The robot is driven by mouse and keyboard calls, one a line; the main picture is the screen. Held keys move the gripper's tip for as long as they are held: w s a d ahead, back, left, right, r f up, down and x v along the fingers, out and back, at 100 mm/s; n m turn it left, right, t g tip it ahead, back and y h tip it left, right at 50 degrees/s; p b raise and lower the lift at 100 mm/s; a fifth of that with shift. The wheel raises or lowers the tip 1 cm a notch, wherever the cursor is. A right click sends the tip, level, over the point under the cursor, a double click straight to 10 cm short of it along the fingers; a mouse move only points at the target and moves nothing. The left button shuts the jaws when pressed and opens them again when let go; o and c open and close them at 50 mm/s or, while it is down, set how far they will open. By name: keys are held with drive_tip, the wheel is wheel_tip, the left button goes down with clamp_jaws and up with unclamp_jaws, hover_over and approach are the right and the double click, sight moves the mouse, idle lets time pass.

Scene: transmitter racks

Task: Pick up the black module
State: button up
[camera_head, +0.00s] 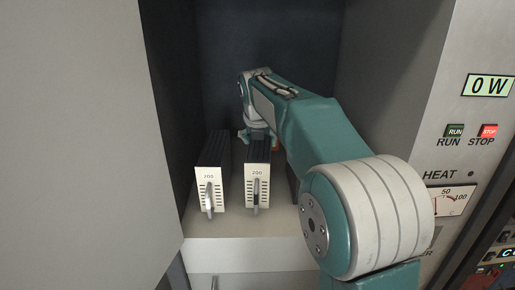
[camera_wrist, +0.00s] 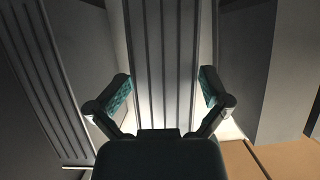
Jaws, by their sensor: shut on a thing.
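Two black modules with ribbed tops and pale front plates marked "200" stand side by side in the cabinet in the head view, the left one (camera_head: 209,188) and the right one (camera_head: 257,186). My gripper (camera_head: 257,134) is over the rear of the right module, partly hidden by my arm. In the wrist view my gripper (camera_wrist: 165,92) has one finger on each side of the right module's ribbed body (camera_wrist: 163,50) and is shut on it. The left module (camera_wrist: 42,75) is beside it at the left. The module's underside is hidden.
The modules are on a pale shelf (camera_head: 245,250) inside the cabinet. A grey door panel (camera_head: 75,140) is at the left and a control panel (camera_head: 470,150) at the right. An orange-brown surface (camera_wrist: 285,160) shows at lower right in the wrist view.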

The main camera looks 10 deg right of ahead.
drive_tip(key=shift+d+r+g, duration=0.1)
drive_tip(key=shift+g, duration=0.2)
drive_tip(key=s+r, duration=0.2)
drive_tip(key=r, duration=0.1)
drive_tip(key=s+a+r, duration=0.1)
drive_tip(key=r, duration=0.1)
drive_tip(key=shift+s, duration=0.35)
clamp_jaws()
drive_tip(key=s+a+r, duration=0.3)
drive_tip(key=s+r, duration=0.1)
drive_tip(key=s, duration=0.5)
drive_tip(key=shift+s+r, duration=0.3)
drive_tip(key=shift+r, duration=0.05)
drive_tip(key=o, duration=0.6)
unclamp_jaws()
drive_tip(key=shift+o, duration=0.2)
